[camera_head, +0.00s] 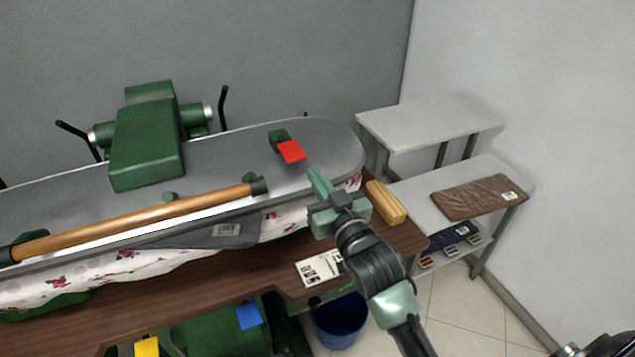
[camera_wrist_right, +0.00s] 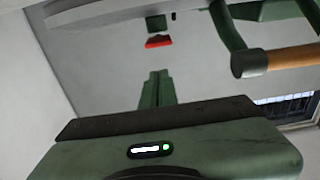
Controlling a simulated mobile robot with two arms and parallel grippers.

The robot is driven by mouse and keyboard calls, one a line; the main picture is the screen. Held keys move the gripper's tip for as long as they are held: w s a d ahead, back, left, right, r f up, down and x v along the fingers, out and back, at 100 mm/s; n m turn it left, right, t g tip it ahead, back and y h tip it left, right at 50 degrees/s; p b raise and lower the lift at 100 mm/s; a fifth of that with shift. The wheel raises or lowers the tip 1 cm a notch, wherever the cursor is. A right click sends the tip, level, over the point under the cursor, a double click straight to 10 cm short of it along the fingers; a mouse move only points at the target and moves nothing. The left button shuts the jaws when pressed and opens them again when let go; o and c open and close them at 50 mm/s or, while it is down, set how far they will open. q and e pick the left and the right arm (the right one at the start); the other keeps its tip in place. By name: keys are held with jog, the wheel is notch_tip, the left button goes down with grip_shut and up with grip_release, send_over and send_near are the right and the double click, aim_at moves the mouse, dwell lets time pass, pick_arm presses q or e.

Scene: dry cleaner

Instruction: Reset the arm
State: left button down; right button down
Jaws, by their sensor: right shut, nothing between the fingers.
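My right arm comes in from the lower right in the head view. Its green right gripper (camera_head: 318,180) is raised beside the rounded right end of the grey pressing board (camera_head: 330,145). The fingers are together and hold nothing. In the right wrist view the right gripper (camera_wrist_right: 155,88) also shows as two green fingers side by side, with nothing between them.
A wooden-handled bar (camera_head: 150,212) runs along the board's front, below a red tab (camera_head: 291,151). A wooden block (camera_head: 385,203) and a printed card (camera_head: 320,268) lie on the brown table (camera_head: 200,287). Right are shelves (camera_head: 430,122) with a brown packet (camera_head: 478,197); below, a blue bin (camera_head: 340,320).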

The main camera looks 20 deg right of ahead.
pick_arm(q)
jog(key=shift+s, duration=0.25)
